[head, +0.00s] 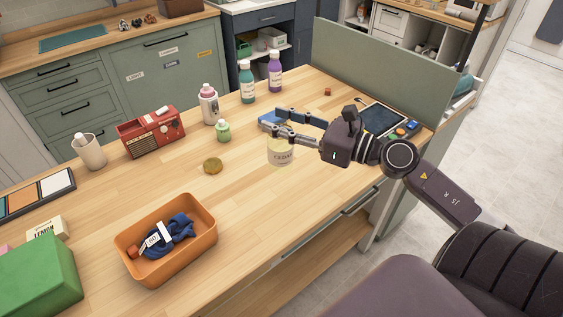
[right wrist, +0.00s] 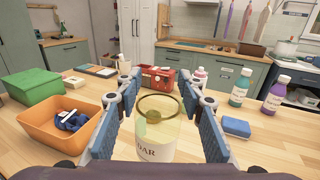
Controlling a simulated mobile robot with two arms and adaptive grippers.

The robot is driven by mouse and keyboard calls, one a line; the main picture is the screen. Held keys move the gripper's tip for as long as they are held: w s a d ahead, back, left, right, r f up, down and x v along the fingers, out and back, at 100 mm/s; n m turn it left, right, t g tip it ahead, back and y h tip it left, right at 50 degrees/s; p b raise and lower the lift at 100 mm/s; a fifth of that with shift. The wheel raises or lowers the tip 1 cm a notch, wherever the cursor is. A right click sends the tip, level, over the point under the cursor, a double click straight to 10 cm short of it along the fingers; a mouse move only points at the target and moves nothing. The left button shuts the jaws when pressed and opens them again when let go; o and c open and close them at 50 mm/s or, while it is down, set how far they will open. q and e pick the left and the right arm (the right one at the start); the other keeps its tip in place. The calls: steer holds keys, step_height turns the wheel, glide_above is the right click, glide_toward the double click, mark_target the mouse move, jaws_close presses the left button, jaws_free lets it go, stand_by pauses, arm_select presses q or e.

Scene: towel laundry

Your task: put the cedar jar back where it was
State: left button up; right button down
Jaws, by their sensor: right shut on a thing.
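The cedar jar (head: 281,154) is a pale, see-through jar with a cream label, and it stands upright. In the right wrist view the jar (right wrist: 155,148) is between the two blue finger pads, with part of its label showing. My right gripper (head: 271,120) is shut on it from the right side of the worktop. I cannot tell whether its base touches the wood. A small round gold-brown lid-like disc (head: 212,166) lies on the worktop to the left of the jar. My left gripper is not in view.
A blue sponge (right wrist: 236,127) lies close by the right gripper. A green bottle (head: 223,131), a pink-capped bottle (head: 208,106) and a red radio (head: 151,133) stand behind. An orange bin (head: 204,238) with dark blue cloth is front left. Bare wood (head: 255,205) lies in front.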

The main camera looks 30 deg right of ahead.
mark_target(291, 160)
step_height(291, 160, down, 7)
steer(key=shift+w+r, duration=0.15)
steer(key=shift+f, duration=0.25)
step_height(291, 160, down, 3)
steer(key=shift+d+f, duration=0.1)
steer(key=shift+f, duration=0.25)
steer(key=shift+f+b, duration=0.2)
steer(key=shift+b, duration=0.25)
steer(key=c, duration=1.3)
jaws_free()
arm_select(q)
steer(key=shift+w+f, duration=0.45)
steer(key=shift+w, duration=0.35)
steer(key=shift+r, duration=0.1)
arm_select(e)
steer(key=shift+r, duration=0.15)
